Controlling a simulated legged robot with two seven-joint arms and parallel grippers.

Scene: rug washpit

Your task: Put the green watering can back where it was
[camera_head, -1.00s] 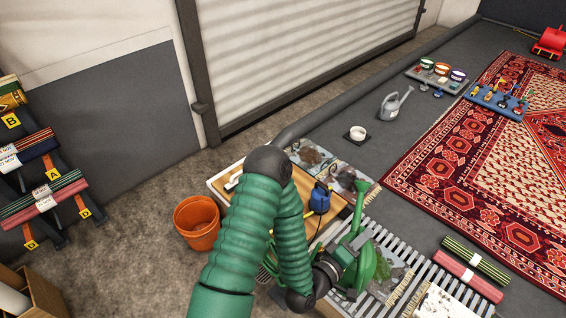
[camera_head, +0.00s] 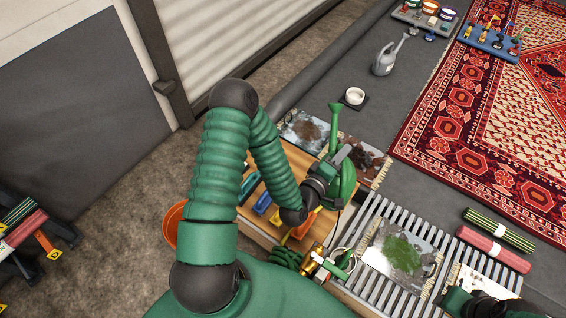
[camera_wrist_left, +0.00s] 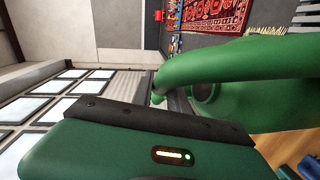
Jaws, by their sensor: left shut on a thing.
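The green watering can (camera_head: 345,184) is in my left gripper (camera_head: 335,172), with its long spout (camera_head: 335,125) pointing toward the back. The gripper is shut on it, and the arm partly hides the can. It appears over the right edge of the wooden-topped bench (camera_head: 283,227), close to the stained sample tiles; I cannot tell its exact height. In the left wrist view the can (camera_wrist_left: 265,85) fills the right side, beside my dark jaw. Part of what seems to be my right gripper (camera_head: 480,303) shows at the bottom right edge; its jaws are unclear.
Blue and yellow items and a brass fitting (camera_head: 312,262) crowd the bench. An orange bucket (camera_head: 172,222) stands left.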

